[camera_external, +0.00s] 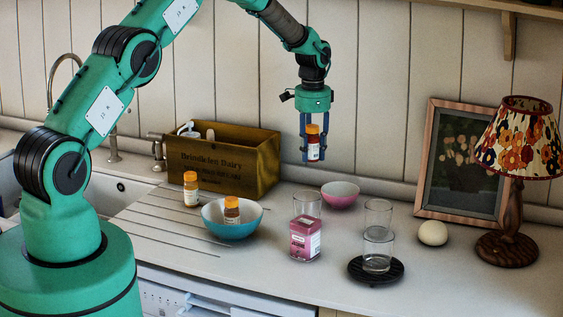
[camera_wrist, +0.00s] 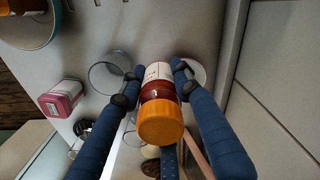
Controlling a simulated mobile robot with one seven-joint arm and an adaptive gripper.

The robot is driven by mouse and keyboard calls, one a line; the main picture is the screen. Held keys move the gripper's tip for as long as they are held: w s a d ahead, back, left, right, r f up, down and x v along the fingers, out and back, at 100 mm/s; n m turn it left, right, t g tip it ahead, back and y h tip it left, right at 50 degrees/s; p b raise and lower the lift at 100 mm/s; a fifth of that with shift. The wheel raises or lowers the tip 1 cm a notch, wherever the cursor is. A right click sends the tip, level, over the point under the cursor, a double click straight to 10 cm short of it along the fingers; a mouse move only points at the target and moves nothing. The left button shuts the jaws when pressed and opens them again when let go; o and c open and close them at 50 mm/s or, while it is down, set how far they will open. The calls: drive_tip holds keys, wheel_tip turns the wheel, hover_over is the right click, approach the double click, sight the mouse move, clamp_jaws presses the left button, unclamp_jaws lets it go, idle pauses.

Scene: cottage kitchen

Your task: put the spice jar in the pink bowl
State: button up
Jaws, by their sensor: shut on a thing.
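My gripper (camera_external: 304,150) is shut on a spice jar (camera_external: 313,144) with an orange lid and a white label, held upright in the air above the counter. The pink bowl (camera_external: 340,194) stands on the counter near the back wall, below and to the right of my gripper. In the wrist view only part of the pink bowl (camera_wrist: 197,72) shows, behind the right finger. Two more orange-lidded jars are present: one on the counter (camera_external: 191,190) and one in the blue bowl (camera_external: 232,210).
A wooden crate (camera_external: 225,165) stands at the back left. A pink-filled container (camera_external: 305,240) and several clear glasses (camera_external: 378,215) are in front of the pink bowl. A white egg-like object (camera_external: 432,233), a lamp (camera_external: 515,150) and a framed picture (camera_external: 450,165) stand at right.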

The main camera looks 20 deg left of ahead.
drive_tip(key=m+p, duration=0.1)
hover_over(335, 204)
drive_tip(key=shift+w+a+r, duration=0.1)
drive_tip(key=shift+w+a, duration=0.05)
drive_tip(key=shift+w, duration=0.3)
drive_tip(key=shift+f+p, duration=0.6)
drive_tip(key=shift+f, duration=2.3)
drive_tip(key=shift+f, duration=0.1)
drive_tip(key=shift+f+p, duration=0.4)
drive_tip(key=shift+f, duration=1.55)
drive_tip(key=shift+f, duration=0.1)
drive_tip(key=shift+f+b, duration=0.3)
drive_tip(key=shift+b, duration=0.05)
